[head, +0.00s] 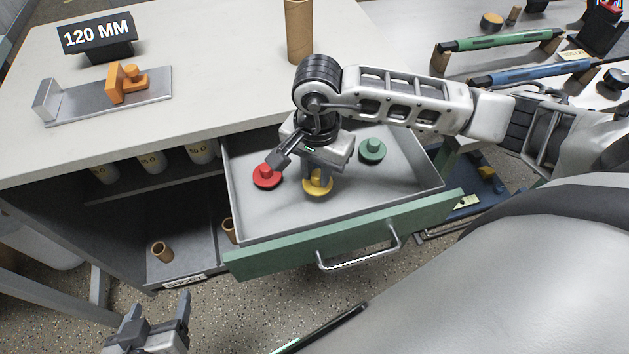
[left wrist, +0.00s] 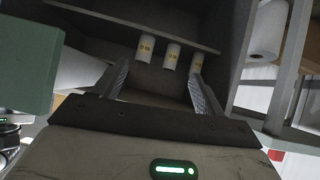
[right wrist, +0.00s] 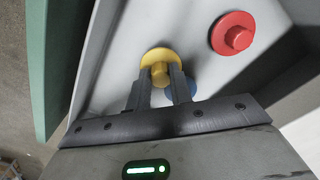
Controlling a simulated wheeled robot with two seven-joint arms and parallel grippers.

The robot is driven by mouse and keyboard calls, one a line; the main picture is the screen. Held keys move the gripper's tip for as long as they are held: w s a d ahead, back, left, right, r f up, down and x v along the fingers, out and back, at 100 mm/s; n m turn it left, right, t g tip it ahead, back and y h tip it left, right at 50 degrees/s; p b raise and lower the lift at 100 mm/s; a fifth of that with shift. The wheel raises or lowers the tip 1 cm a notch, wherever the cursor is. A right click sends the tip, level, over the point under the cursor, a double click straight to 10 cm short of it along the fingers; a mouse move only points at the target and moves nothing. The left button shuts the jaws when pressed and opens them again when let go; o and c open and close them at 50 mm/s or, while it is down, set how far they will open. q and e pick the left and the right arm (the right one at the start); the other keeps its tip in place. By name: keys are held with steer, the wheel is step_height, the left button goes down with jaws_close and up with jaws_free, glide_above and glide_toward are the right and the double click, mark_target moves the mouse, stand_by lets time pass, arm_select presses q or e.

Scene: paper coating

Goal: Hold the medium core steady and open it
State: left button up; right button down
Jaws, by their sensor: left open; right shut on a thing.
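My right gripper (head: 317,175) reaches down into the open drawer. Its fingers are shut on the yellow knobbed cap (head: 318,188), seen also in the right wrist view (right wrist: 160,59). A red cap (head: 267,176) and a green cap (head: 372,150) lie apart on the drawer floor. In the right wrist view, a blue piece (right wrist: 193,90) is partly hidden behind a finger. My left gripper (head: 158,306) is open and empty, low in front of the cabinet. A brown cardboard core (head: 299,30) stands upright on the tabletop. I cannot tell which core is the medium one.
The drawer (head: 345,240) with its green front sticks out from the cabinet. Short brown tubes (head: 162,252) stand on the lower shelf; labelled white rolls (left wrist: 172,56) sit above. A metal jig with an orange block (head: 124,84) and a "120 MM" sign (head: 97,33) are on the tabletop.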

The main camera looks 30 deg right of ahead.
mark_target(314, 172)
steer(key=shift+w+f+b, duration=0.35)
steer(key=shift+f, duration=0.2)
step_height(314, 172, down, 3)
steer(key=shift+w+r+b, duration=0.1)
steer(key=shift+r+b, duration=0.05)
steer(key=shift+b, duration=0.55)
steer(key=shift+f, duration=0.25)
steer(key=shift+r, duration=0.1)
steer(key=shift+f, duration=0.2)
steer(key=c, duration=1.3)
jaws_free()
arm_select(q)
steer(key=shift+s+d+f, duration=0.1)
steer(key=shift+d+f, duration=0.15)
steer(key=shift+f, duration=0.2)
arm_select(e)
steer(key=shift+o, duration=0.2)
arm_select(q)
steer(key=shift+r, duration=0.1)
arm_select(e)
steer(key=shift+r, duration=0.1)
